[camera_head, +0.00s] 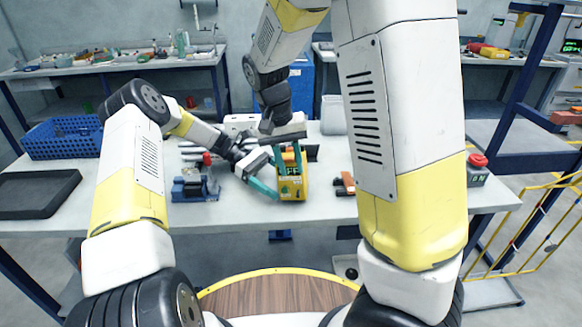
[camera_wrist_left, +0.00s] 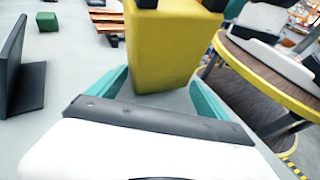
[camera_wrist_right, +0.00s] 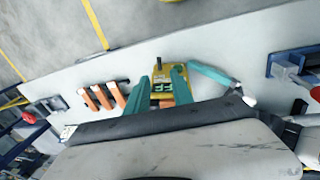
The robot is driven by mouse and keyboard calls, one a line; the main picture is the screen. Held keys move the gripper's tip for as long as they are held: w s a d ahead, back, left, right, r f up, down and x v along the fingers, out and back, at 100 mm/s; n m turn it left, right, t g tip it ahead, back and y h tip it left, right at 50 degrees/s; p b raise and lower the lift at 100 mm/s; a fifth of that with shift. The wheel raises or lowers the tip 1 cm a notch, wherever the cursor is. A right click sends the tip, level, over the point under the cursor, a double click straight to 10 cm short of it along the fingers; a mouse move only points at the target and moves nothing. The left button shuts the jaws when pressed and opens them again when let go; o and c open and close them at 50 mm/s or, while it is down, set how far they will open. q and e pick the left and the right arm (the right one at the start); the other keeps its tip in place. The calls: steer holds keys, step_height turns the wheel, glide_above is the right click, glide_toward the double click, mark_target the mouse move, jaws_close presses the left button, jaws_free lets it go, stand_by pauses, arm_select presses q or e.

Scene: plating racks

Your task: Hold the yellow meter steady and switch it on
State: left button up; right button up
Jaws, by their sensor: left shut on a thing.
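My right gripper (camera_head: 288,158) points down over the meter's top. In the right wrist view its fingers (camera_wrist_right: 158,92) are apart, either side of the meter (camera_wrist_right: 164,72). Contact there is unclear, and the meter's switch cannot be made out.
A blue clamp-like device (camera_head: 194,188) stands left of the meter. An orange-and-dark item (camera_head: 345,184) and a red button box (camera_head: 477,170) are to the right. A blue crate (camera_head: 64,138) and a black tray (camera_head: 38,194) are at the far left. The table's front edge is close.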

mark_target(297, 194)
step_height(297, 194, up, 4)
steer(key=a+m+h, duration=0.1)
steer(key=a, duration=0.2)
steer(key=shift+g, duration=0.5)
steer(key=x, duration=1.1)
steer(key=shift+d+f, duration=0.25)
steer(key=shift+d, duration=0.15)
jaws_close()
